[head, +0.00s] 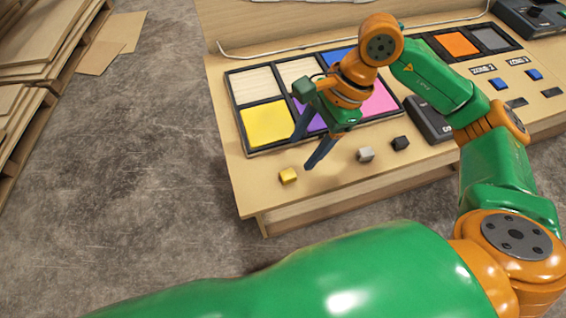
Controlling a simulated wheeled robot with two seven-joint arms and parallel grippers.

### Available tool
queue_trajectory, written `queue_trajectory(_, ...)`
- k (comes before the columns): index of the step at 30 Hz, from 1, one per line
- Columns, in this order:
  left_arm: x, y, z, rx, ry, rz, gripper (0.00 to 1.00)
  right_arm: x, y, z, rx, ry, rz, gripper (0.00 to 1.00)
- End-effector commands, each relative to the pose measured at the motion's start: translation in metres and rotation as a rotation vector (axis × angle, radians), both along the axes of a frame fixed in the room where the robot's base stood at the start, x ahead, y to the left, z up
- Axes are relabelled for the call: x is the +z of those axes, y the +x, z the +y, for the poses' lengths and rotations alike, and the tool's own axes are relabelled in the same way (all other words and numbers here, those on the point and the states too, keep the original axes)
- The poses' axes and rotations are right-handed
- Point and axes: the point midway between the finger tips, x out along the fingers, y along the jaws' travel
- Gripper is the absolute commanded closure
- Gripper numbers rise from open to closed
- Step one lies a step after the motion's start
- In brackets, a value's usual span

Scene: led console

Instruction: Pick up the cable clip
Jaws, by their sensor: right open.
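My right gripper (302,152) is open and empty, its dark fingers pointing down over the front left part of the wooden table (240,183). A small yellow block (288,176) lies on the table just below and left of the fingertips. A small light grey block (365,154) and a small black block (400,143) lie further right along the front. I cannot tell which of these small pieces, if any, is the cable clip. My left gripper is not in view.
A black-framed panel (229,87) with coloured squares lies behind the gripper, partly hidden by it. A white cable (270,52) runs along the back. Dark devices and small blue pieces (533,75) are at right. The table's front left corner is clear.

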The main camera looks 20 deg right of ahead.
Motion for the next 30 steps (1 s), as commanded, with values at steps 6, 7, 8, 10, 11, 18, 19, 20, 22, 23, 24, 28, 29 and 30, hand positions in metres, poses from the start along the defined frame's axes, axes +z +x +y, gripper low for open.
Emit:
queue_trajectory(6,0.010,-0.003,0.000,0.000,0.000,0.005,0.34,-0.025,-0.006,0.013,0.007,-0.015,0.005,0.35)
queue_trajectory(7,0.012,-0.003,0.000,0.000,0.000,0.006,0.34,-0.030,-0.007,0.017,0.006,-0.014,0.006,0.35)
queue_trajectory(8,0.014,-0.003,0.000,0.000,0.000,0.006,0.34,-0.035,-0.009,0.021,0.006,-0.013,0.006,0.35)
queue_trajectory(10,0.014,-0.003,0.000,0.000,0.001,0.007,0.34,-0.049,-0.009,0.026,0.004,-0.013,0.005,0.35)
queue_trajectory(11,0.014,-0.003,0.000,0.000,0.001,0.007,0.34,-0.053,-0.009,0.028,0.003,-0.012,0.004,0.35)
queue_trajectory(18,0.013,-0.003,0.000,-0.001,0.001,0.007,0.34,-0.060,-0.009,0.031,0.003,-0.010,0.001,0.35)
queue_trajectory(19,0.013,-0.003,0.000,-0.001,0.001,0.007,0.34,-0.060,-0.009,0.031,0.003,-0.010,0.001,0.35)
queue_trajectory(20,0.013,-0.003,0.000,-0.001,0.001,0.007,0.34,-0.060,-0.009,0.031,0.003,-0.010,0.001,0.43)
queue_trajectory(22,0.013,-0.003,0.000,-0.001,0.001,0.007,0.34,-0.060,-0.009,0.031,0.003,-0.010,0.001,0.62)
queue_trajectory(23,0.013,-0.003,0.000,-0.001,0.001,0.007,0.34,-0.060,-0.009,0.031,0.003,-0.010,0.001,0.70)
queue_trajectory(24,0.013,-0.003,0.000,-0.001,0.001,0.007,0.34,-0.060,-0.009,0.031,0.003,-0.010,0.001,0.81)
queue_trajectory(28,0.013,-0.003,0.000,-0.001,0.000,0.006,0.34,-0.060,-0.009,0.031,0.003,-0.010,0.001,1.00)
queue_trajectory(29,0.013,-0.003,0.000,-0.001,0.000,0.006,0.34,-0.060,-0.009,0.031,0.003,-0.010,0.001,1.00)
queue_trajectory(30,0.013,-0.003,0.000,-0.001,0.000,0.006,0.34,-0.060,-0.009,0.031,0.003,-0.010,0.001,1.00)
